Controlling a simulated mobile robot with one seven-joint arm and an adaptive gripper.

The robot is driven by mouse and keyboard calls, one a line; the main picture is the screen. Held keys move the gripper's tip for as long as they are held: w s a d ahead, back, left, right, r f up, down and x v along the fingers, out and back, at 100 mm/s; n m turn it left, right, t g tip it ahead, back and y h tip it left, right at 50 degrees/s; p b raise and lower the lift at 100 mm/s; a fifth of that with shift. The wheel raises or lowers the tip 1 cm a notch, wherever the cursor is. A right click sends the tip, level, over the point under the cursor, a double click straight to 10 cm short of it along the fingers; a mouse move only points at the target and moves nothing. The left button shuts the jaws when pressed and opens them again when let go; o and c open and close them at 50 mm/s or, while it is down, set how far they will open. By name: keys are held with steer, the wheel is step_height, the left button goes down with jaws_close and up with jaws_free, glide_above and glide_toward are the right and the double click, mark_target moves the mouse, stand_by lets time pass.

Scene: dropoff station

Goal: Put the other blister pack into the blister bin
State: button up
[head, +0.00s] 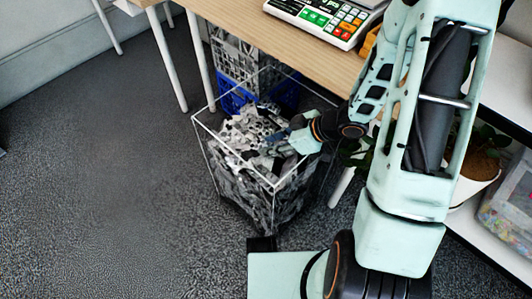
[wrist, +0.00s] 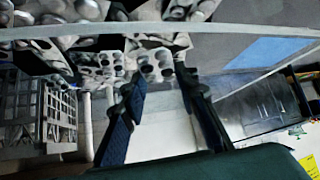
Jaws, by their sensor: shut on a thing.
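The blister bin (head: 233,151) is a clear-walled box with pale edges on the floor, heaped with silver-grey blister packs (head: 240,130). My gripper (head: 270,139) reaches in from the right, low over the heap at the bin's opening. In the wrist view, my gripper (wrist: 160,82) has its two dark fingers apart, with a silver blister pack (wrist: 155,65) between the tips. The pack is small in view and its far edge blends with other packs behind it. The bin's pale rim (wrist: 230,30) crosses the top of the wrist view.
A wooden table (head: 230,12) stands behind the bin, bearing a keypad device (head: 318,18). Grey and blue crates (head: 232,62) stand behind the bin. A plant pot (head: 478,180) and a clear tub (head: 507,215) sit on shelves at the right. The carpet left is clear.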

steer(key=f+b, duration=0.1)
steer(key=a+f+b, duration=0.1)
steer(key=f, duration=0.1)
steer(key=w+f, duration=0.1)
steer(key=f, duration=0.1)
steer(key=shift+w+a+f+b, duration=0.1)
steer(key=shift+a+b, duration=0.05)
steer(key=shift+b, duration=0.25)
steer(key=o, duration=0.6)
steer(key=shift+o, duration=0.2)
steer(key=shift+r, duration=0.2)
steer(key=p+v, duration=0.5)
steer(key=v, duration=0.7)
steer(key=shift+p, duration=0.3)
